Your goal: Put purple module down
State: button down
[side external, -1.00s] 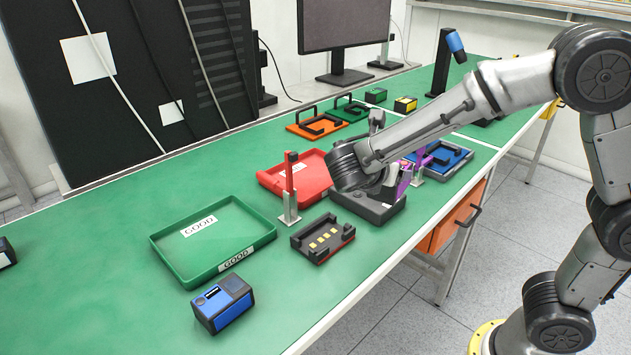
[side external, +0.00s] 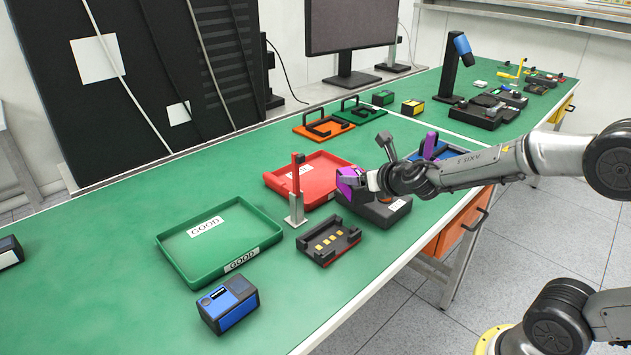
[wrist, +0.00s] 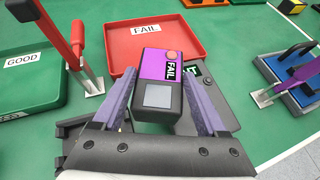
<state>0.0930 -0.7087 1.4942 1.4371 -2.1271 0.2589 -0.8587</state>
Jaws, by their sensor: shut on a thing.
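The purple module (wrist: 158,85) is purple and dark grey, with a small grey screen and a black label reading FAIL. My gripper (wrist: 158,105) is shut on it, one finger on each side, in the wrist view. In the side view the module (side external: 349,179) is held up at the tip of my gripper (side external: 366,181), over the dark grey tester (side external: 388,214). The red tray (side external: 317,173), labelled FAIL in the wrist view (wrist: 190,42), lies just beyond the module and looks empty. The green GOOD tray (side external: 190,262) is to the left and looks empty.
A stand with a red lever (side external: 296,190) rises between the two trays. A black fixture with yellow contacts (side external: 328,240) sits in front. A blue module (side external: 228,304) stands near the green tray. A blue fixture with a purple lever (wrist: 295,82) is to the right.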

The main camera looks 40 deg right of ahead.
jog(key=shift+w+d+r+n+y, duration=0.3)
jog(key=shift+w+r, duration=0.1)
jog(key=shift+r, duration=0.15)
jog(key=shift+w+d+r+n+t+y, duration=0.1)
jog(key=shift+w+r+n+t+y, duration=0.1)
jog(key=shift+w+r+n+y, duration=0.45)
jog(key=shift+w+r+n+t+y, duration=0.2)
jog(key=shift+w+r+n+y, duration=0.35)
jog(key=shift+r, duration=0.3)
jog(key=shift+w+d+r+n+y, duration=0.25)
jog(key=shift+r+y, duration=0.1)
jog(key=shift+r, duration=0.1)
jog(key=shift+w+d+r+n+y, duration=0.15)
jog(key=shift+r+n+y, duration=0.15)
jog(key=shift+r, duration=0.15)
jog(key=shift+w+d+r+n+y, duration=0.15)
jog(key=shift+d+r+n+y, duration=0.1)
jog(key=shift+r+y, duration=0.15)
jog(key=w+d+f, duration=0.2)
jog(key=w+f, duration=0.2)
jog(key=w, duration=0.4)
send_over(320, 183)
jog(key=shift+d+f, duration=0.15)
jog(key=shift+f, duration=4.2)
jog(key=shift+f, duration=0.1)
grip_release()
jog(key=shift+f, duration=0.1)
